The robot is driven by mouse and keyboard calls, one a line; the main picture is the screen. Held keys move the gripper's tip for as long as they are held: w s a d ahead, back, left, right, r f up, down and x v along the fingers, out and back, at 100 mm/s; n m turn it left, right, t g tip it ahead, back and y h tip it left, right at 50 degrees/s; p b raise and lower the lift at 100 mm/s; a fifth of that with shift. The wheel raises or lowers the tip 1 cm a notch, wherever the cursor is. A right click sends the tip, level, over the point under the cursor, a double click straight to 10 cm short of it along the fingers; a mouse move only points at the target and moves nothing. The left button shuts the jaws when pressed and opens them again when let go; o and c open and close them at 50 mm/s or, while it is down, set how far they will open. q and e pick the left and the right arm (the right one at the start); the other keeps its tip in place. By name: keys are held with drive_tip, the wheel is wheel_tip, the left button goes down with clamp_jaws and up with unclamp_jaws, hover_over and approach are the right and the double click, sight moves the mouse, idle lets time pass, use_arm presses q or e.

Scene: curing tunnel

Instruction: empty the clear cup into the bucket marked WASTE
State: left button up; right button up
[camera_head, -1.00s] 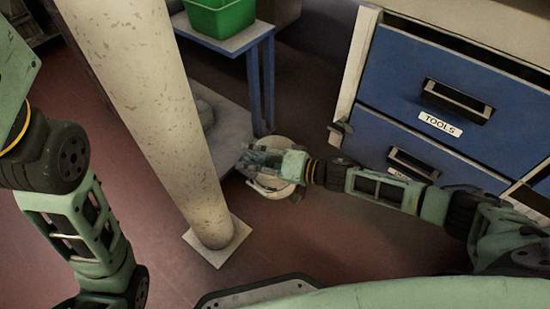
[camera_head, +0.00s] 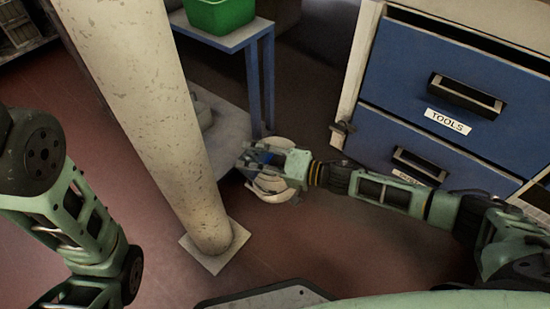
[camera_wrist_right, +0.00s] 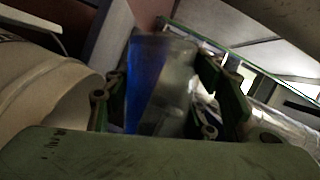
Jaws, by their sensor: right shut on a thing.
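The clear cup (camera_wrist_right: 165,85) is between the fingers of my right gripper in the right wrist view. Part of it looks blue; I cannot tell whether that is contents or something seen through it. My right gripper (camera_head: 262,158) is shut on the cup. In the head view it is over the pale bucket (camera_head: 272,187) on the floor and hides much of it. The bucket's wall also shows at the left of the right wrist view (camera_wrist_right: 40,100). No WASTE mark is readable. My left arm shows at the left, but its gripper is out of view.
A thick pale post (camera_head: 160,110) stands left of the bucket. A blue-legged table (camera_head: 235,38) with a green bin (camera_head: 222,14) is behind. A blue drawer cabinet (camera_head: 400,75) marked TOOLS is at the right. Red floor is open in front.

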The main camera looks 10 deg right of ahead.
drive_tip(key=shift+w+d+r+m+b, duration=0.1)
drive_tip(key=shift+w+d+m+b, duration=0.15)
drive_tip(key=shift+b, duration=0.35)
drive_tip(key=shift+w+d+r+m+y+b, duration=0.3)
drive_tip(key=shift+d+m+b, duration=0.2)
drive_tip(key=shift+b, duration=0.5)
drive_tip(key=shift+m+p, duration=0.25)
drive_tip(key=shift+p, duration=0.05)
drive_tip(key=shift+w+d+f+m+y, duration=0.1)
drive_tip(key=shift+f+m+y, duration=0.15)
drive_tip(key=shift+m+y, duration=0.2)
drive_tip(key=shift+d+r+m+t, duration=0.1)
drive_tip(key=shift+r+m+t, duration=0.1)
drive_tip(key=shift+m+t, duration=0.15)
drive_tip(key=shift+w+d+r+m+p, duration=0.25)
drive_tip(key=shift+m+p, duration=0.2)
drive_tip(key=shift+m, duration=0.15)
drive_tip(key=shift+w+d+r+m+t+y, duration=0.1)
drive_tip(key=shift+d+r+m+t+y, duration=0.2)
drive_tip(key=shift+m, duration=0.5)
drive_tip(key=shift+w+d+r+m+t, duration=0.15)
drive_tip(key=shift+w+r+m+t, duration=0.1)
drive_tip(key=shift+m, duration=0.45)
